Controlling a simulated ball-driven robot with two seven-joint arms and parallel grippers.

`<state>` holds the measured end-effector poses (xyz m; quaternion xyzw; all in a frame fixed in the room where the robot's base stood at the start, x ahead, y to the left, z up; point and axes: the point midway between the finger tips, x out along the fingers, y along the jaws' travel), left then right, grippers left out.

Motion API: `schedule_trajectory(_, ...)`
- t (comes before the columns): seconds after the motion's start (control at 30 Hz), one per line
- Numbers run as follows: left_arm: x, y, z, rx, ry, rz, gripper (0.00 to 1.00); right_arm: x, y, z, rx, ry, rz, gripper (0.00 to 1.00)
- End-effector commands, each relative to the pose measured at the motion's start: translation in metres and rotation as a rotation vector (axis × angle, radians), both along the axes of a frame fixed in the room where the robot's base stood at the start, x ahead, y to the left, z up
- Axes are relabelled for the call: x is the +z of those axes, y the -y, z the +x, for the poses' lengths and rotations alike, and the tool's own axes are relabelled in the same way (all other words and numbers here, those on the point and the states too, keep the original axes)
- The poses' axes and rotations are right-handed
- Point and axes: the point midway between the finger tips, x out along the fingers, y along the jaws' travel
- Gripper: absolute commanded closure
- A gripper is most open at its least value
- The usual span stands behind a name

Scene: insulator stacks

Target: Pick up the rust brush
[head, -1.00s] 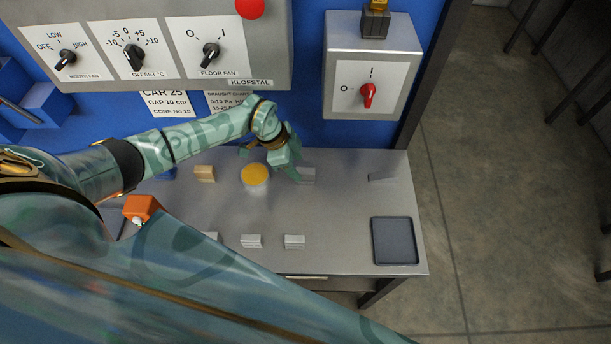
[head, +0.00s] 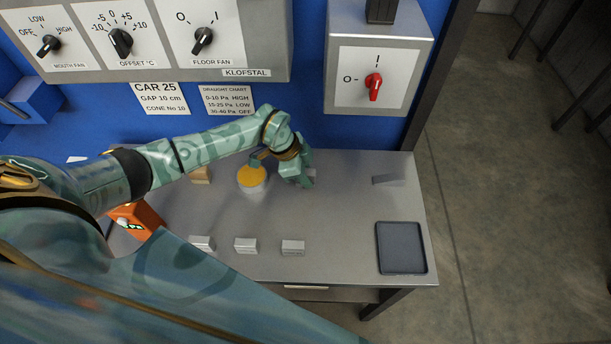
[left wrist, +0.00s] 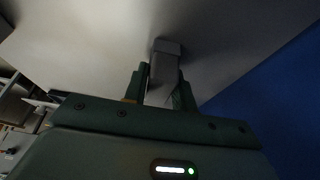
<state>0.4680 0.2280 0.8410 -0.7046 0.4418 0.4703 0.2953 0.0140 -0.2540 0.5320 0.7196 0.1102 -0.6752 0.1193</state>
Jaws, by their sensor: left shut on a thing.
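My left gripper (head: 306,180) is low over the back middle of the grey table (head: 345,215), right of a yellow-topped round thing (head: 251,176). It is shut on a small grey block (left wrist: 166,62), which shows between its fingers in the left wrist view. In the head view the gripper mostly hides this block (head: 312,173). I cannot tell whether it is the rust brush, or whether it is clear of the table. A small tan block (head: 202,175) stands left of the yellow-topped thing. My right gripper is not in view.
Several small grey blocks, one of them here (head: 293,247), stand along the front. A dark tray (head: 401,248) lies at the front right, and a grey wedge (head: 389,180) behind it. An orange thing (head: 138,219) is at the left. A blue panel with switch boxes rises behind.

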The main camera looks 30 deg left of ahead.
Motion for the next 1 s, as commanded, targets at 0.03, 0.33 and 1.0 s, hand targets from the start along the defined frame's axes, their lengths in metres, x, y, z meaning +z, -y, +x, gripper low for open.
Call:
schedule_trajectory(0.03,0.000,0.000,0.000,0.000,0.000,0.001,0.96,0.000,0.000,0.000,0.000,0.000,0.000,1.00)
schedule_trajectory(0.33,0.015,0.000,0.000,-0.001,0.002,0.000,0.96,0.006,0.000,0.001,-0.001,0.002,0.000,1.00)
schedule_trajectory(1.0,0.118,-0.029,-0.109,-0.003,-0.002,0.002,0.96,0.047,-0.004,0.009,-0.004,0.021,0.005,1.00)
